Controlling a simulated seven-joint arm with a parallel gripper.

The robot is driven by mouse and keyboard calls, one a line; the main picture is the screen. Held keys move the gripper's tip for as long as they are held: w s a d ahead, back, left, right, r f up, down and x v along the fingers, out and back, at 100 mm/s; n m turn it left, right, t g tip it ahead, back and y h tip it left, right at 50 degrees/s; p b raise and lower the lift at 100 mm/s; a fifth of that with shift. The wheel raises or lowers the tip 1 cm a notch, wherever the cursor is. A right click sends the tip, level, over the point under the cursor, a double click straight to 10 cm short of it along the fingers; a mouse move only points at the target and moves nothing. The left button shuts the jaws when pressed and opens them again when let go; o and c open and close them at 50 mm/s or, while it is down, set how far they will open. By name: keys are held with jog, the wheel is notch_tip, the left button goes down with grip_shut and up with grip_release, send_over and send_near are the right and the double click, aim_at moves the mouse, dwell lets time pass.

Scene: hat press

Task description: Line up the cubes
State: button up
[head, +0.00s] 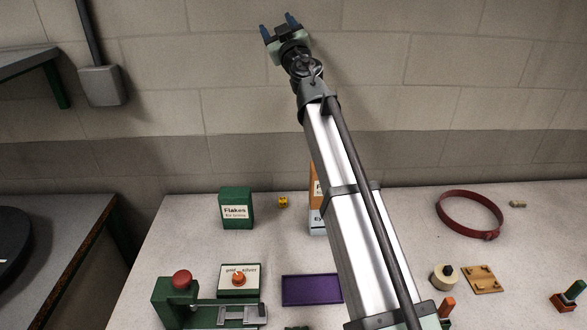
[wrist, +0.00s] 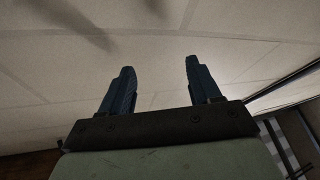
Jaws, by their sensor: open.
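One small yellow cube (head: 283,202) with dark marks sits on the table, just right of a green box. I cannot make out other cubes for certain; my arm hides part of the table. My gripper (head: 279,23) is raised high in front of the wall, far above and beyond the table. Its two blue fingers stand apart with nothing between them. In the wrist view my gripper (wrist: 160,66) also shows open and empty, facing bare wall.
The table holds a green Flakes box (head: 237,208), a purple mat or tray (head: 305,291), a green press with a red knob (head: 181,279), a red strap ring (head: 442,211) and a wooden plate (head: 482,279). An orange box (head: 313,180) is partly behind my arm.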

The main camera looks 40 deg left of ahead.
jog(key=s+a+f+m+t+h, duration=0.1)
jog(key=m, duration=0.2)
jog(key=s+a+f+m+t+h, duration=0.1)
jog(key=m+t, duration=0.1)
jog(key=m, duration=0.1)
jog(key=s+a+f+m+t+h, duration=0.1)
jog(key=m+h, duration=0.1)
jog(key=m, duration=0.1)
jog(key=shift+s+a+f+t, duration=0.25)
jog(key=shift+s+f+t, duration=0.05)
jog(key=shift+s+f, duration=0.05)
jog(key=d+f+m+g+h, duration=0.3)
jog(key=f+h, duration=0.3)
jog(key=f, duration=0.6)
jog(key=d+f+m+g+h, duration=0.3)
jog(key=d+f+m+h, duration=0.2)
jog(key=f, duration=0.7)
jog(key=d+f+m+g+h, duration=0.3)
jog(key=f+m+h, duration=0.2)
jog(key=f, duration=0.6)
jog(key=shift+w+d+f+h, duration=0.15)
jog(key=shift+d+f+h, duration=0.25)
jog(key=shift+h, duration=0.8)
jog(key=x, duration=1.3)
jog(key=shift+f, duration=0.45)
jog(key=shift+c, duration=0.3)
